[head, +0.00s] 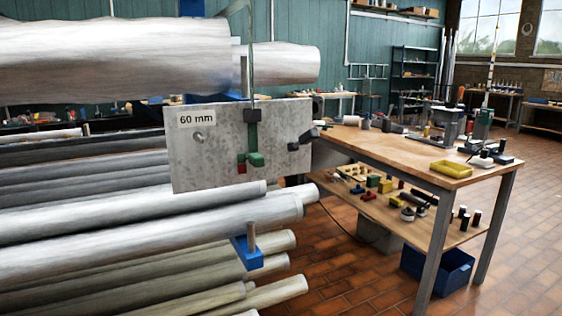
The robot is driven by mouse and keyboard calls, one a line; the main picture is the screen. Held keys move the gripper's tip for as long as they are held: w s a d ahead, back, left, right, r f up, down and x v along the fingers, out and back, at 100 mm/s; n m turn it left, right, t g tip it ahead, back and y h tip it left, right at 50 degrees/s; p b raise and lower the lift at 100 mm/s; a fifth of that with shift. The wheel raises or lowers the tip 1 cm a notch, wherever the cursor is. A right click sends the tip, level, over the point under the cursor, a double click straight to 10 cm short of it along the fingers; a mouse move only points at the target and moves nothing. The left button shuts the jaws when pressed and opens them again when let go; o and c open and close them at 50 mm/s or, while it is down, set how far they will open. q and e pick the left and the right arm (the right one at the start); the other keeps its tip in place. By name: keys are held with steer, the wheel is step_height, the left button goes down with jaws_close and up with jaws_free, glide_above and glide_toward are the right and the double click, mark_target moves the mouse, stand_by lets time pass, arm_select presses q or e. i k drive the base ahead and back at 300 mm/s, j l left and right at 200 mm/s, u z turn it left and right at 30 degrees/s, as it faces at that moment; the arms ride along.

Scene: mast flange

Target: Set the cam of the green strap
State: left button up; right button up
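The green strap (250,60) comes down from the top of the picture, in front of the large pale tubes. It runs to a dark block (252,115) at the upper edge of a grey metal plate (215,150). Below the block, a green piece (252,136) lies against the plate, with a green knob-like end (256,159) and a small red part (241,162) beside it. These may be the cam, but its position is too small to read. Neither gripper shows.
The plate bears a "60 mm" label (196,118), a round bolt (198,137) and a dark fitting (304,137) at its right edge. Long tubes (150,240) lie stacked on blue-ended supports (247,253). A wooden workbench (400,150) stands right; tiled floor (350,285) is open in front.

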mark_target(311, 135)
steer(key=l+u, duration=0.2)
steer(key=l, duration=0.3)
steer(key=l+u, duration=0.2)
steer(key=l, duration=0.3)
steer(key=k+l+u, duration=0.2)
steer(key=l, duration=0.3)
steer(key=l+u, duration=0.2)
steer(key=l, duration=0.3)
steer(key=k+l+u, duration=0.2)
steer(key=l, duration=0.25)
steer(key=i+l, duration=0.05)
steer(key=i, duration=0.05)
